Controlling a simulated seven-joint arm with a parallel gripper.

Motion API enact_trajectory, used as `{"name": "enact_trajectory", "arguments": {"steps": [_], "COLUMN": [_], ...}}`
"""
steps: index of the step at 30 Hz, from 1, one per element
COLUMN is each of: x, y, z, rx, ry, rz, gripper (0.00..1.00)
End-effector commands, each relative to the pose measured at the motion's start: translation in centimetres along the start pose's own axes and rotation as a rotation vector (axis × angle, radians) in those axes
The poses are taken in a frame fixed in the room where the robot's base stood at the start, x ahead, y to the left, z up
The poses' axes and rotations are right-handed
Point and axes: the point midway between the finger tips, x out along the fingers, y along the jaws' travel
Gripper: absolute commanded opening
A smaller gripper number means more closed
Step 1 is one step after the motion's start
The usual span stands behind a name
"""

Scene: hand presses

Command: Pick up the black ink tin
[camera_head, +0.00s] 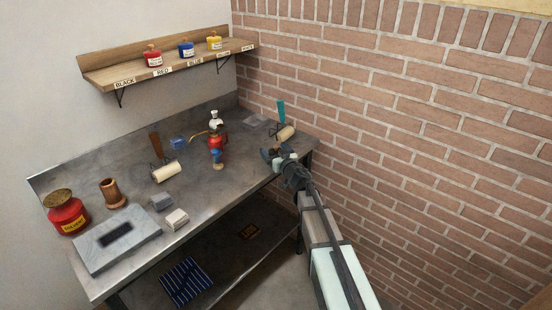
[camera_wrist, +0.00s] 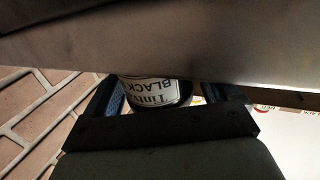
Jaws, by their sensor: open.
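The black ink tin (camera_wrist: 158,92) shows in the wrist view with its white label reading BLACK, upside down in the picture. It lies between the two blue-grey fingers of my gripper (camera_wrist: 163,98), which are open to either side of it. A broad grey surface hides part of the tin and the fingertips, so I cannot tell whether either finger touches it. In the head view my gripper (camera_head: 277,157) is at the bench's right front edge, and I cannot make out the tin there.
A brayer (camera_head: 285,132) lies just behind my gripper. The wall shelf (camera_head: 135,73) holds red, blue and yellow tins. A brick wall (camera_head: 430,130) stands at right.

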Motion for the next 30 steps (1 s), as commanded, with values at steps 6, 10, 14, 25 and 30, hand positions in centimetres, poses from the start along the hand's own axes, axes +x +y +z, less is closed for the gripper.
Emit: {"name": "enact_trajectory", "arguments": {"steps": [6, 10, 14, 25, 30], "x": [0.60, 0.58, 0.57, 0.56, 0.56], "y": [0.02, 0.01, 0.01, 0.01, 0.00], "z": [-0.01, -0.01, -0.02, -0.02, -0.06], "rx": [0.000, 0.000, 0.000, 0.000, 0.000], "ry": [0.000, 0.000, 0.000, 0.000, 0.001], "rz": [0.001, 0.001, 0.000, 0.000, 0.000], "gripper": [0.89, 0.84, 0.71, 0.36, 0.23]}}
